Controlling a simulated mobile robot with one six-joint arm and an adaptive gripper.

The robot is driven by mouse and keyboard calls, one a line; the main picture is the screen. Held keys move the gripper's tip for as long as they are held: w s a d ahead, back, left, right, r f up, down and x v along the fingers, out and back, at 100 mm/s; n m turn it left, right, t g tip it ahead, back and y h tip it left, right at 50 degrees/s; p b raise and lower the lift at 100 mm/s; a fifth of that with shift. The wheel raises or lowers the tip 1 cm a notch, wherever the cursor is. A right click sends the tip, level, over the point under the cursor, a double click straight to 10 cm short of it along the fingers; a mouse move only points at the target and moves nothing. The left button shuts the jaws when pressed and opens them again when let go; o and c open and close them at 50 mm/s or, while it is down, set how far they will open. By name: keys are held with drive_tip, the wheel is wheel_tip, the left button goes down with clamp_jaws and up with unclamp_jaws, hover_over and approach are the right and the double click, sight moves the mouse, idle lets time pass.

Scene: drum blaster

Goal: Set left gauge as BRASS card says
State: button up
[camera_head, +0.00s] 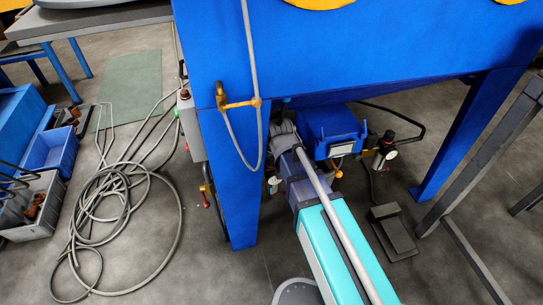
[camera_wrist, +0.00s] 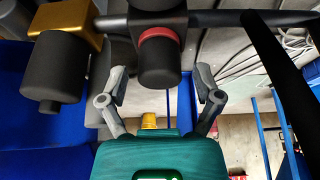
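My gripper (camera_wrist: 161,78) is open, its two grey fingers apart on either side of a black regulator knob with a red ring (camera_wrist: 159,57). Neither finger clearly touches the knob. In the head view my gripper (camera_head: 284,130) reaches under the blue cabinet and hides most of the left regulator. A small white round face, apparently the left gauge (camera_head: 273,181), shows just left of my arm; its reading is too small to tell. A second white gauge (camera_head: 390,154) sits on the right regulator (camera_head: 385,143). I cannot make out the BRASS card.
A black bowl (camera_wrist: 53,78) under a brass fitting (camera_wrist: 67,24) and a black pipe (camera_wrist: 230,18) are close to my gripper. The blue cabinet leg (camera_head: 229,185) stands left of my arm. A blue box (camera_head: 331,130) and a pedal (camera_head: 392,230) are right. Coiled hose (camera_head: 125,178) lies left.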

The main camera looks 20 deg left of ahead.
drive_tip(key=shift+n, duration=0.5)
idle(0.4)
drive_tip(key=p+v, duration=0.7)
drive_tip(key=v, duration=0.1)
drive_tip(key=d+r+m+g+h+p, duration=0.1)
drive_tip(key=d+r+m+p, duration=0.1)
drive_tip(key=d, duration=1.1)
drive_tip(key=d+r+m+g+h+p, duration=0.1)
drive_tip(key=d+r+m+p, duration=0.2)
drive_tip(key=d, duration=1.1)
drive_tip(key=shift+r+m+g+p, duration=0.3)
drive_tip(key=shift+r+p, duration=0.05)
drive_tip(key=shift+p, duration=0.9)
drive_tip(key=shift+d, duration=0.1)
drive_tip(key=s+d+r+m+g+p, duration=0.1)
drive_tip(key=s+d+r+m+p, duration=0.2)
drive_tip(key=d, duration=0.5)
wheel_tip(320, 180, up, 39)
drive_tip(key=n+p, duration=0.1)
drive_tip(key=p, duration=3.7)
drive_tip(key=shift+a+f+p, duration=0.15)
drive_tip(key=shift+f+p, duration=0.05)
drive_tip(key=shift+p, duration=0.15)
